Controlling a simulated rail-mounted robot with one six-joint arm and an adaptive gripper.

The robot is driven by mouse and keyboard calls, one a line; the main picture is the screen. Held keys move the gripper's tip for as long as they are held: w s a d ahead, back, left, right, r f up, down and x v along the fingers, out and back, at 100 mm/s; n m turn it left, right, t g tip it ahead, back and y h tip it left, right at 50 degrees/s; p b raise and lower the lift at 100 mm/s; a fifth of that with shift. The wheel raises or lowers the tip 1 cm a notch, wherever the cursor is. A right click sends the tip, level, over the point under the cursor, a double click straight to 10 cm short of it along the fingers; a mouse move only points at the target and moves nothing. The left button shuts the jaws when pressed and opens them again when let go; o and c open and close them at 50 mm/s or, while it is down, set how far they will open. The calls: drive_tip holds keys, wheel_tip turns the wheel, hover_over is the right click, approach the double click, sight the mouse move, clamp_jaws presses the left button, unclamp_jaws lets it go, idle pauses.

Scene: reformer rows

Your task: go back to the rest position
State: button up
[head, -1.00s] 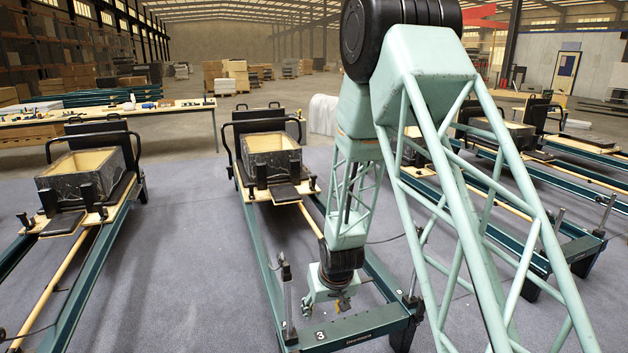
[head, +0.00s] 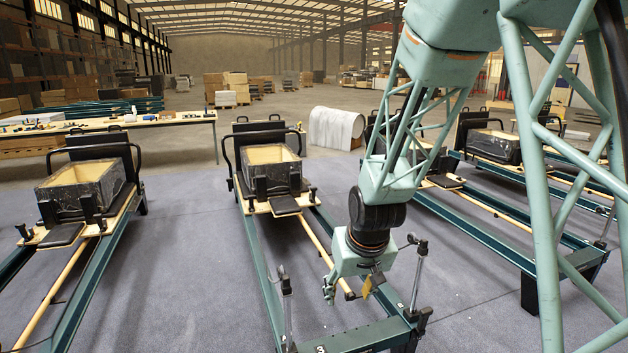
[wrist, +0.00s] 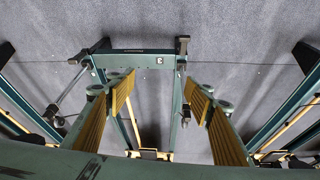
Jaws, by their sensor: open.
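My gripper (head: 347,290) is open and empty. In the head view it hangs above the foot end of the middle reformer (head: 262,265), pointing down and apart from it. In the wrist view my gripper (wrist: 160,92) shows its two fingers with ribbed yellow pads spread wide, with nothing between them. Beyond them lies the reformer's end bar with a "3" label (wrist: 158,60), well below the fingertips. My arm hides part of the reformers behind it.
A left reformer (head: 62,285) and right reformers (head: 470,220) flank the middle one, with grey carpet between. Black-sided boxes (head: 272,168) sit on the carriages. Upright posts (head: 418,280) rise near my gripper. A long workbench (head: 175,118) stands at the back left.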

drive_tip(key=s+d+r, duration=0.4)
drive_tip(key=s+r, duration=0.5)
drive_tip(key=r, duration=0.2)
drive_tip(key=s+d+r, duration=0.2)
drive_tip(key=s+r, duration=0.2)
drive_tip(key=s, duration=0.6)
drive_tip(key=s+d+r+m, duration=0.1)
drive_tip(key=s+d+r, duration=0.2)
drive_tip(key=s, duration=0.8)
drive_tip(key=s+d+r+m, duration=0.1)
drive_tip(key=s+d+r, duration=0.1)
drive_tip(key=s+r, duration=0.4)
drive_tip(key=shift+s+d+r+h, duration=0.15)
drive_tip(key=shift+s+d+h, duration=0.25)
drive_tip(key=shift+s, duration=2.35)
